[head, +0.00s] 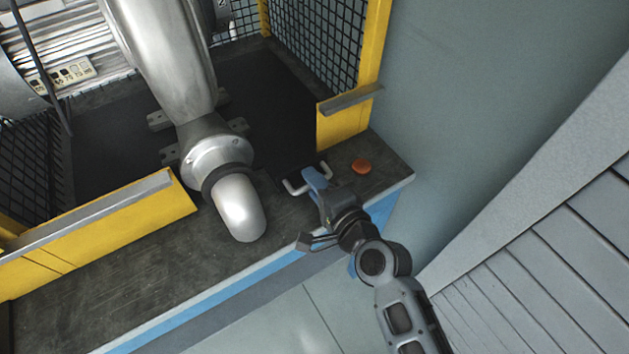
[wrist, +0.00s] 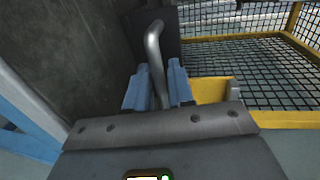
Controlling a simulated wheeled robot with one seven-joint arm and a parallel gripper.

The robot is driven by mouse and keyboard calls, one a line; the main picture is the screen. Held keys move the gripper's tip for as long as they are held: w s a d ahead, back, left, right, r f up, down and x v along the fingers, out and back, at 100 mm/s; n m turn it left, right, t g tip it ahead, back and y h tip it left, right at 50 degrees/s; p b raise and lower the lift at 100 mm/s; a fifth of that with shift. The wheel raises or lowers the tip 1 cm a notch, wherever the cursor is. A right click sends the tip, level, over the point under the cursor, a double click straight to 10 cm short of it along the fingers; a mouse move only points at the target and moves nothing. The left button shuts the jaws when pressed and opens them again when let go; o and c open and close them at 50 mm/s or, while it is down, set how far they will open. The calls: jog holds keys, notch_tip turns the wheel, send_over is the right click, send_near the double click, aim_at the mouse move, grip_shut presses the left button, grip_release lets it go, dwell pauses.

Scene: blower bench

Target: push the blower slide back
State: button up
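The blower slide shows as a dark flat plate with a pale U-shaped handle (head: 293,188) on the bench top, at the bench's right part in the head view. In the wrist view its bent metal handle (wrist: 153,45) rises in front of the dark plate (wrist: 135,30). My gripper (head: 315,182) reaches over the bench's front edge to the handle. Its two blue fingers (wrist: 160,85) lie on either side of the handle bar, close against it, and look shut on it. The fingers hide part of the handle. The blower's silver pipe (head: 185,75) ends in a bent outlet (head: 240,208) left of the handle.
A red-orange button (head: 361,166) sits on the bench just right of the handle. Yellow frames (head: 343,130) with black mesh (head: 320,45) stand behind it. Another yellow rail (head: 100,225) is at the left. The floor (head: 290,320) before the bench is clear.

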aim_at(300, 163)
grip_shut()
jog(key=x, duration=0.3)
jog(key=r+x, duration=0.1)
jog(key=x, duration=0.1)
jog(key=shift+w+a, duration=0.25)
jog(key=shift+w, duration=0.15)
jog(key=shift+o, duration=0.8)
grip_release()
jog(key=shift+r, duration=0.1)
